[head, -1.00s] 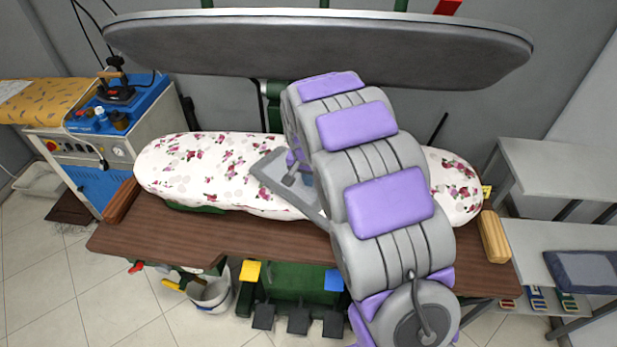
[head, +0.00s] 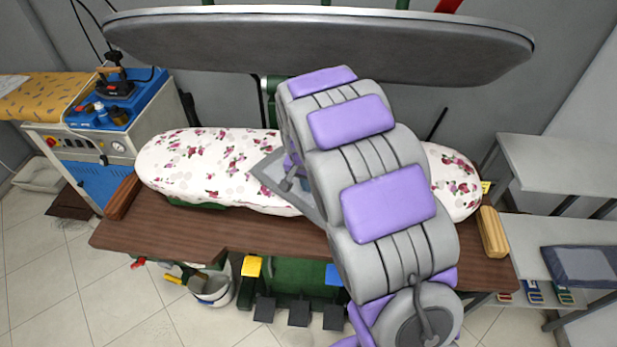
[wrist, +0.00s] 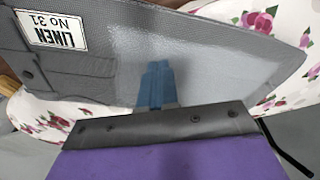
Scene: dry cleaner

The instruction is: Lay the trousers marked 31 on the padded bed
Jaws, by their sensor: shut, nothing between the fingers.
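The grey trousers (wrist: 85,62) carry a white label reading "LINEN No 31" in the wrist view and have a lighter grey patch. They lie flat over the white padded bed (head: 215,170) with its pink flower print, which shows around them. In the head view only part of the trousers (head: 262,168) shows, at the middle of the bed; my arm hides the rest. My gripper (wrist: 157,85) shows blue fingers, shut and empty, over the trousers. Whether the fingertips touch the cloth I cannot tell.
The grey upper press plate (head: 320,42) hangs raised behind the bed. A brown wooden board (head: 165,228) runs along the front, with a wooden block (head: 492,232) at its right. A blue machine with an iron (head: 115,90) stands left; grey shelves (head: 560,165) stand right.

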